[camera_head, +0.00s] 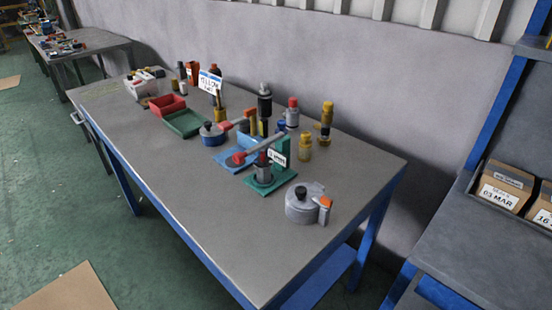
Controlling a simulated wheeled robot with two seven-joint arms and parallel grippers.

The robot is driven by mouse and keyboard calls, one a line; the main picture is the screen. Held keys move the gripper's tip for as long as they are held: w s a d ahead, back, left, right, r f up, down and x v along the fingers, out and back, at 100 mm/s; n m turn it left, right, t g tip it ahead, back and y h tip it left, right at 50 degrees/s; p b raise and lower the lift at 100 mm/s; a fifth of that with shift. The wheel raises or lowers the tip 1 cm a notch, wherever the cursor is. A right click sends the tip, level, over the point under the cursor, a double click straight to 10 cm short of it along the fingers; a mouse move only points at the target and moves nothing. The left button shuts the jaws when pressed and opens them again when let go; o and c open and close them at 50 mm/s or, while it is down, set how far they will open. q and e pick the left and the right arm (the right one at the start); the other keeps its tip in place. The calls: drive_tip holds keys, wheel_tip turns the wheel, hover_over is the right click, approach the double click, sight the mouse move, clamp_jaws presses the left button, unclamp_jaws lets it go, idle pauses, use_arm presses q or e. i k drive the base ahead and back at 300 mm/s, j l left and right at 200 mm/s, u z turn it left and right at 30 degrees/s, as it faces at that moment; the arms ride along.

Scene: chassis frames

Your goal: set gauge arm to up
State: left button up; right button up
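Neither of my grippers shows in the head view. I cannot tell for certain which fixture is the gauge. On the grey workbench (190,200), a grey lever arm (262,147) with a red end (236,159) slants above a blue base plate (229,165), rising slightly to the right. Next to it a green stand (284,150) carries a small white label, too small to read surely, and a dark cylinder (264,171) on its green base. Behind, another red-ended handle (225,126) lies over a blue round pot (212,134). A grey round housing (304,203) with an orange-tipped side lever (325,205) stands nearest the right end.
Bottles and cylinders, among them a yellow one (326,120), crowd the bench's back edge. Red (167,104) and green (187,123) trays lie farther left. The bench's front strip is clear. A shelf with cardboard boxes (505,185) stands right. Flat brown sheets (70,290) lie on the floor.

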sight(239, 158)
drive_tip(key=j+z, duration=0.1)
drive_tip(key=j, duration=0.4)
drive_tip(key=k+j+z, duration=0.1)
drive_tip(key=j, duration=0.4)
drive_tip(key=j+z, duration=0.1)
drive_tip(key=j, duration=0.35)
drive_tip(key=k, duration=0.05)
